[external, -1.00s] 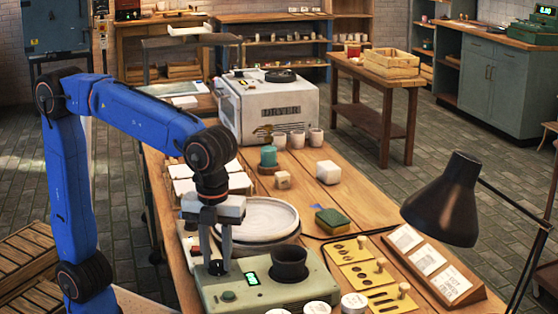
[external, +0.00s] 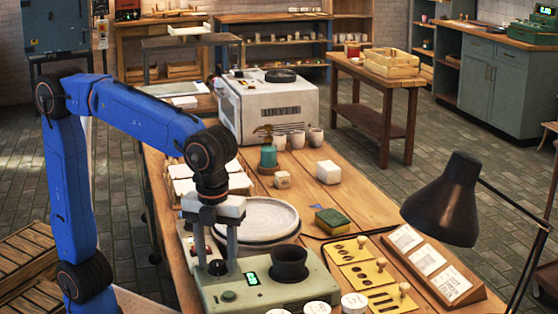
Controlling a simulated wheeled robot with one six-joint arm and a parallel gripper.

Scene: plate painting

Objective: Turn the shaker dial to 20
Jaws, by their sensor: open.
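The shaker (external: 235,292) is a grey-green box at the front of the wooden table. It has a dark cup holder (external: 290,262) on top, a small lit green display (external: 252,278) whose digits are too small to read, and a round green knob (external: 228,296). A black dial (external: 217,267) sits at its back left. My gripper (external: 217,260) points straight down over the black dial, with its open fingers on either side of it. I cannot tell whether the fingers touch the dial.
White plates (external: 256,219) lie just behind the shaker. Several round white lidded pots stand along its front right, such as one pot (external: 354,302). A black desk lamp (external: 447,205) and stencil cards (external: 362,274) are to the right. A green sponge (external: 332,221) lies on clear tabletop.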

